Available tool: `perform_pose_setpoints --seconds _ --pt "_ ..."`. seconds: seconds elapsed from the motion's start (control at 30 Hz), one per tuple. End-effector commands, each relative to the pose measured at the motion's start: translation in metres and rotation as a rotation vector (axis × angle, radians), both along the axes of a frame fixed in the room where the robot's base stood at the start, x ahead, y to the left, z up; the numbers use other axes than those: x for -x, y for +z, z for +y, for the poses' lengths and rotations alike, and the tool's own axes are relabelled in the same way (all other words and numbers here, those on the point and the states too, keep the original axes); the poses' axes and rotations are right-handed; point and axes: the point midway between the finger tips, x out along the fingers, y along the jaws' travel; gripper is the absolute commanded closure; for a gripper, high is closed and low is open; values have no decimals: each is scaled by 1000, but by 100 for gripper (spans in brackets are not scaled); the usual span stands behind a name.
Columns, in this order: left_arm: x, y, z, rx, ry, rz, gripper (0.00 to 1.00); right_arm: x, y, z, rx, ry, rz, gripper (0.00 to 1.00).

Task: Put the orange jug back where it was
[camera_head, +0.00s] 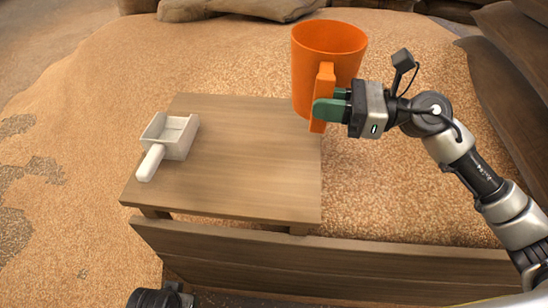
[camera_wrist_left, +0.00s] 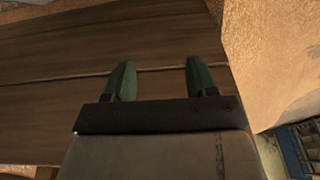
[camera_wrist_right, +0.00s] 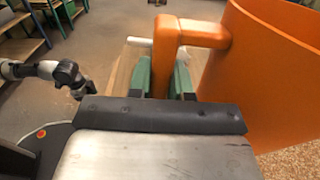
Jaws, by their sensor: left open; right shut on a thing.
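The orange jug (camera_head: 322,62) is upright at the back right corner of the wooden table (camera_head: 250,160) in the head view. My right gripper (camera_head: 330,106) is shut on the jug's handle. The jug seems to be held above the grain beside the table; its base clearance is hard to judge. In the right wrist view the jug (camera_wrist_right: 270,75) fills the right side, with its handle between the green fingers (camera_wrist_right: 163,78). My left gripper (camera_wrist_left: 158,80) is open and empty in the left wrist view, in front of wooden boards.
A white scoop (camera_head: 170,138) lies on the left part of the table. The middle of the tabletop is clear. A wooden board wall (camera_head: 320,262) runs along the front.

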Motion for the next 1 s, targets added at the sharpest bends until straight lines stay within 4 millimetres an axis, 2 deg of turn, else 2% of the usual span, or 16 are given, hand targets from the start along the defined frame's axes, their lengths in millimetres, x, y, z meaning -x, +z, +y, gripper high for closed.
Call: perform_pose_setpoints --seconds 0.13,0.23,0.6,0.7,0.87,1.0 --pt "2 12 1 0 1 -9 43 1 -4 -4 0 46 -3 100" --pt "2 15 1 0 2 -9 43 6 -8 4 1 57 -1 100" --pt "0 -4 0 0 0 2 43 43 -54 76 -1 58 0 100" --pt "0 -10 0 0 -1 5 43 49 -63 90 -2 56 1 100" --pt "1 -15 0 -1 -1 7 43 53 -71 98 1 54 -1 100" --pt "0 2 0 1 1 -9 43 53 -89 99 1 53 4 100"
